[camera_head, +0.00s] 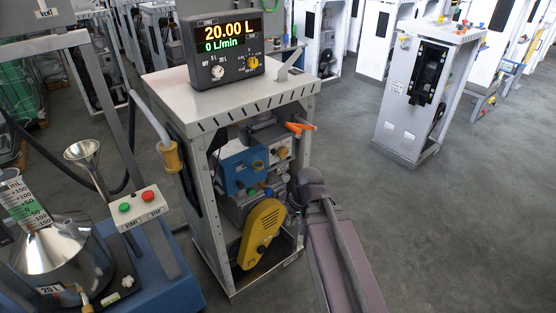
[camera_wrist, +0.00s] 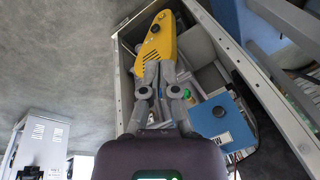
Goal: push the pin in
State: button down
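No part can be told for certain as the pin. A yellow cover (camera_head: 262,233) with a small dark round piece on its face stands low in the open dispenser frame. It also shows in the wrist view (camera_wrist: 156,42), with dark round pieces near its far end. My gripper (camera_wrist: 159,70) is pointed into the frame, its fingertips close together and in front of the near end of the yellow cover. Nothing shows between the fingertips. Whether they touch the cover cannot be told. In the head view my arm's wrist hides the fingers.
The dispenser frame (camera_head: 175,77) has metal posts around its opening. Inside, a blue box (camera_head: 240,172) with knobs sits above the cover, and an orange lever (camera_head: 299,128) sticks out at the right. A funnel can (camera_head: 52,252) stands at left.

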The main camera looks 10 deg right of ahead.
jog(key=w+a+f+m+t+y+b, duration=0.1)
jog(key=w+a+f+t+y+b, duration=0.1)
jog(key=w+t+y+b, duration=0.3)
jog(key=m+t+y+b, duration=0.1)
jog(key=m+t+b, duration=0.8)
jog(key=m+b, duration=0.2)
send_near(274, 152)
jog(key=v, duration=0.6)
jog(key=shift+f, duration=0.4)
jog(key=x, duration=1.3)
jog(key=shift+w+a+r, duration=0.15)
jog(key=shift+w+r, duration=0.1)
jog(key=shift+w, duration=0.1)
jog(key=shift+w, duration=0.1)
